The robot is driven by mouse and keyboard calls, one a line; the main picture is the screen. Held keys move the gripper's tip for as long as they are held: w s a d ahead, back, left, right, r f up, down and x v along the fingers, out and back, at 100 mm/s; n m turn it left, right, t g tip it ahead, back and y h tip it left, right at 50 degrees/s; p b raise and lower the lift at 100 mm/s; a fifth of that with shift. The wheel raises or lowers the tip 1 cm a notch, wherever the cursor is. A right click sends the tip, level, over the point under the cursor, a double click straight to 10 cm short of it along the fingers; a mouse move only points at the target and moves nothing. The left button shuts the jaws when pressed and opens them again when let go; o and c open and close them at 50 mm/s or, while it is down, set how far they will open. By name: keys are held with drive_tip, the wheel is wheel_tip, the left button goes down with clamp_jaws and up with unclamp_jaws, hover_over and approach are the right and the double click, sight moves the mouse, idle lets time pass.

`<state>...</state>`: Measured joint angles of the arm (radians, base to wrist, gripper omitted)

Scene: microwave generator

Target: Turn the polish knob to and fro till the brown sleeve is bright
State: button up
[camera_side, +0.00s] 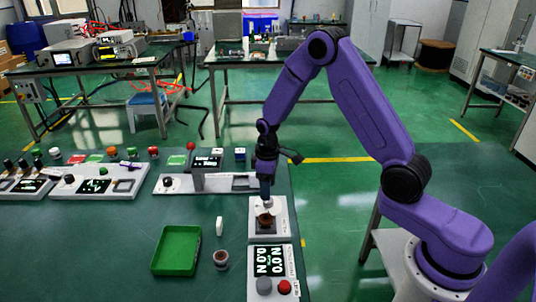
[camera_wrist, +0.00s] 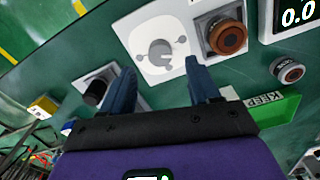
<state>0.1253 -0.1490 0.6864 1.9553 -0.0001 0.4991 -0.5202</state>
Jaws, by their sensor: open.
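The polish knob (camera_wrist: 160,52) is a grey round dial with a pointer on a white plate, seen in the wrist view. Just beside it, the brown sleeve (camera_wrist: 228,37) sits in a grey square block; in the side view the sleeve (camera_side: 265,219) shows dark brown below my gripper. My gripper (camera_wrist: 159,66) is open and empty, its two blue fingers pointing toward the knob, one to each side of it in the picture. In the side view my gripper (camera_side: 266,196) points down over the white plate and hides the knob. Whether the fingertips touch the knob cannot be told.
A display box (camera_side: 270,262) with grey and red buttons stands in front of the sleeve. A green tray (camera_side: 177,250), a small white piece (camera_side: 219,225) and a brown-topped ring piece (camera_side: 221,258) lie to the left. Several control panels (camera_side: 95,181) line the table's back left.

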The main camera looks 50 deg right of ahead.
sight(268, 202)
wheel_tip(268, 202, up, 13)
idle(0.3)
drive_tip(key=shift+f, duration=0.2)
idle(0.8)
wheel_tip(268, 202, down, 17)
drive_tip(key=shift+f, duration=0.15)
idle(0.5)
drive_tip(key=c, duration=1)
